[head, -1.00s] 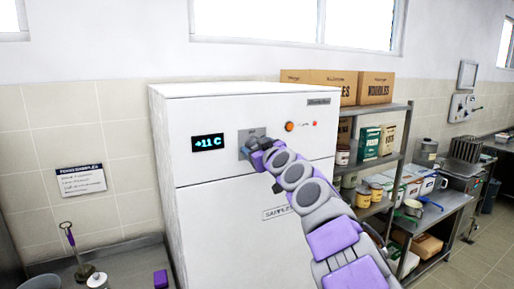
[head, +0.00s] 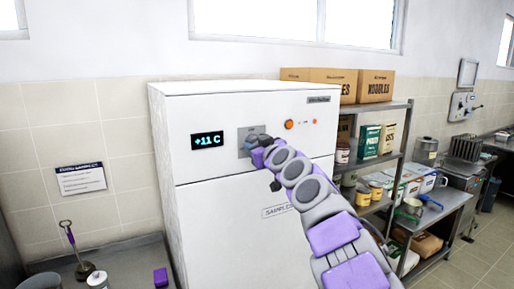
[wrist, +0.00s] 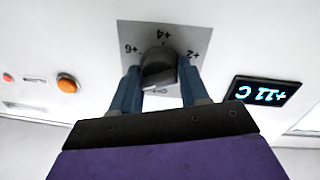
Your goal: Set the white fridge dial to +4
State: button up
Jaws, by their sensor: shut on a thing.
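The white fridge (head: 240,215) stands ahead, and its display (head: 208,141) reads +11 C. The dark dial (wrist: 158,68) sits on a grey plate (wrist: 203,36) on the fridge front. In the wrist view, which is upside down, the plate shows +6 at the left, +4 at the top and +2 at the right; a marking below is partly covered. My gripper (wrist: 160,76) is shut on the dial, one blue finger on each side. I cannot tell where the dial's pointer aims. In the head view my gripper (head: 257,145) largely hides the dial.
An orange button (head: 289,124) and a small red light (head: 314,122) are right of the plate. A shelf rack (head: 385,158) with boxes and tins stands close on the right. A counter (head: 130,262) is at lower left.

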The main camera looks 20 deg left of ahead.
jog(key=m+b, duration=0.1)
jog(key=m, duration=0.2)
jog(key=shift+a+f+g, duration=0.1)
jog(key=shift+g, duration=0.2)
jog(key=m, duration=0.2)
jog(key=shift+m, duration=0.4)
jog(key=m, duration=0.5)
jog(key=shift+g, duration=0.3)
jog(key=m, duration=0.3)
jog(key=m+p, duration=0.1)
jog(key=m, duration=0.1)
jog(key=shift+r, duration=0.25)
jog(key=m+p, duration=0.2)
jog(key=m, duration=0.2)
jog(key=shift+f+m+g+y, duration=0.1)
jog(key=shift+m+g+y, duration=0.2)
jog(key=shift+g, duration=0.1)
jog(key=shift+w+d+m+p, duration=0.1)
jog(key=shift+d+m+p, duration=0.15)
jog(key=shift+m, duration=0.45)
jog(key=shift+f, duration=0.15)
